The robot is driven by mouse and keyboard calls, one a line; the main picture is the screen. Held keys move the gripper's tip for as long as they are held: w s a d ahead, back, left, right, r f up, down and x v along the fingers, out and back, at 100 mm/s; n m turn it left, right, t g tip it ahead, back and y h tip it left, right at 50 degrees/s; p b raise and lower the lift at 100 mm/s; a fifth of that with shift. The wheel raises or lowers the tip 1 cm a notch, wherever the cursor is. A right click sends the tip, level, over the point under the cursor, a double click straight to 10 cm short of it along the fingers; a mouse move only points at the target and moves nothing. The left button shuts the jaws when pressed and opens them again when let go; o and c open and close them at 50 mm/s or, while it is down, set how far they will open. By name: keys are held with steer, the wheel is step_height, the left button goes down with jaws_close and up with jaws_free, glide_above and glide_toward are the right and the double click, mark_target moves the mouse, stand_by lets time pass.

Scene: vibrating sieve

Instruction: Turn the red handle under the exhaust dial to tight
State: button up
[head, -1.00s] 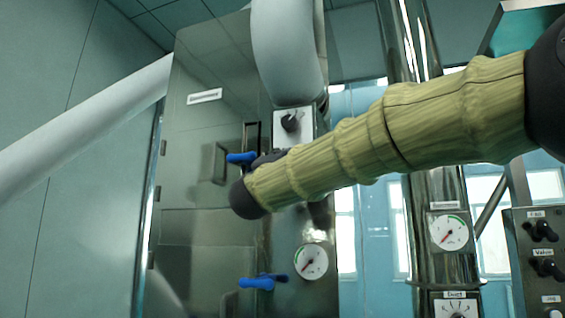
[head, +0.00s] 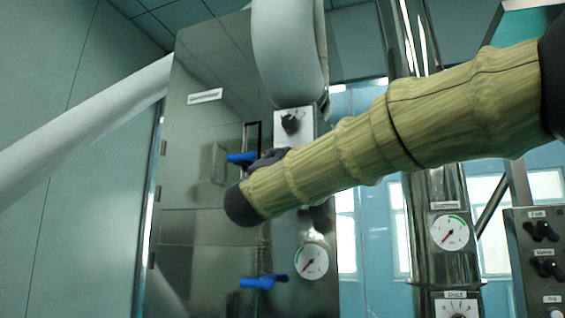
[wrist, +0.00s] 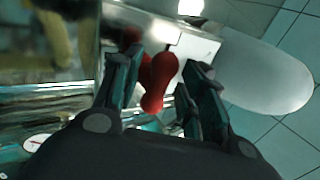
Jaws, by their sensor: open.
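The red handle (wrist: 158,80) shows in the wrist view, with its rounded end pointing toward my gripper. My gripper (wrist: 160,88) is open, with one finger to the left of the handle and one to the right. Whether a finger touches it I cannot tell. In the head view my arm covers most of my gripper, and no red handle shows there. A knob dial on a white plate (head: 290,122) sits on the metal cabinet above my arm. I cannot read which dial is the exhaust one.
Two blue handles stick out of the cabinet, an upper one (head: 241,158) and a lower one (head: 258,282). A round gauge (head: 311,261) is below my arm. Another gauge (head: 449,232) is on the metal column. A switch panel (head: 540,255) stands at the right.

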steer(key=v, duration=1)
